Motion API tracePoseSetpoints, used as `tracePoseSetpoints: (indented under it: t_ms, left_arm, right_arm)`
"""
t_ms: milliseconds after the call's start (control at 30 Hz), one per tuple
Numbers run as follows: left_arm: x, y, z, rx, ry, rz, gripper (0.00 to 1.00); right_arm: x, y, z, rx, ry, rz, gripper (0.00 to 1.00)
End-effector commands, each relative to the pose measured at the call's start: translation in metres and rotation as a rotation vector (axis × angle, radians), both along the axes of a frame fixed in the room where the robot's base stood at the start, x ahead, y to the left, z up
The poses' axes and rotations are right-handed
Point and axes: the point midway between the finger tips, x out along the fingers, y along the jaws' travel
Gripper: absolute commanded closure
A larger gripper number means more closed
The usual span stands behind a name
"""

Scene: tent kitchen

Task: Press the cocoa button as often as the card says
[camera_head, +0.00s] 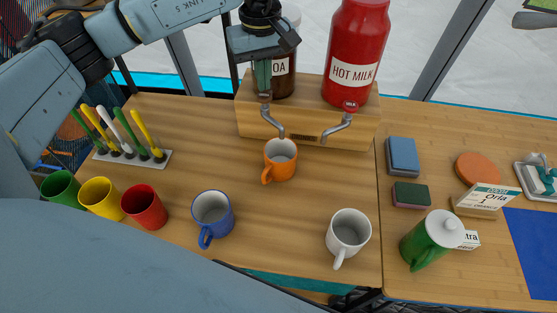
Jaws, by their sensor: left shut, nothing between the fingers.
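My left gripper (263,88) is shut and empty, pointing down in front of the dark cocoa container (285,76), at the top of the wooden dispenser stand (308,130). The cocoa button is hidden behind the fingers; I cannot tell whether they touch it. An orange mug (281,162) stands under the cocoa spout (273,124). A card (487,201) at the right shows "Orla" and what looks like a 1; its smaller print is too small to read surely.
A red hot milk container (355,45) with a red milk button (350,105) stands beside the cocoa. Blue (212,214) and white (348,234) mugs, a green jug (430,240), several coloured cups and a spoon rack (130,157) stand around. The table's middle is clear.

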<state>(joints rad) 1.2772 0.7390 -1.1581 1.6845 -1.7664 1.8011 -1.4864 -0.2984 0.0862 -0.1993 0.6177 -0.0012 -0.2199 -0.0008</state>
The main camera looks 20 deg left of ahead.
Motion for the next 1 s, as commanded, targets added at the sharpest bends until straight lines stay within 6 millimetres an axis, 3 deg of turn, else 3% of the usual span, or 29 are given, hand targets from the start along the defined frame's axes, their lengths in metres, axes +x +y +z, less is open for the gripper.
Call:
tracePoseSetpoints:
  t_ms: [467, 1000]
  left_arm:
    - [0.000, 0.000, -0.001, 0.000, 0.000, 0.000, 1.00]
    - [0.000, 0.000, -0.019, 0.000, 0.000, 0.000, 1.00]
  right_arm:
    - [0.000, -0.007, -0.001, -0.008, 0.000, 0.002, 1.00]
    - [0.000, -0.004, -0.015, -0.005, 0.000, 0.002, 1.00]
